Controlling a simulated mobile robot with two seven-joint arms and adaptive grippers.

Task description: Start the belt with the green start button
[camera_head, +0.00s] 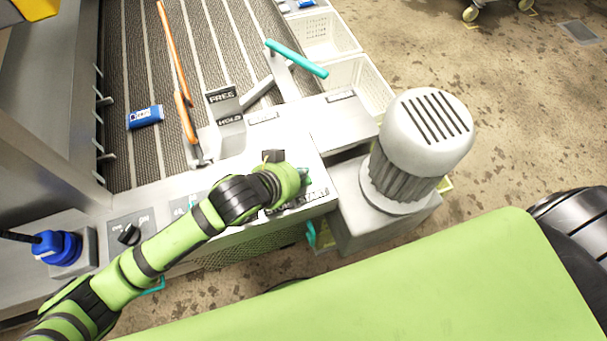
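My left arm reaches in from the lower left. Its green wrist is over the front right part of the white control panel (245,165), and my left gripper (290,178) is at its end. The wrist hides most of the gripper, so its fingers cannot be made out. A dark label plate with white lettering that seems to read START (314,193) shows just right of and below the wrist. A small patch of green shows beside the wrist above this plate; I cannot tell whether it is the start button. My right gripper is out of view.
The ribbed belt (135,80) carries a blue-and-white pack (145,117). An orange lever (186,117) and FREE/HOLD plates (221,95) stand at its near end. A grey motor (428,130) rises right of the panel. A rotary switch (129,234) and blue knob (57,247) are left.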

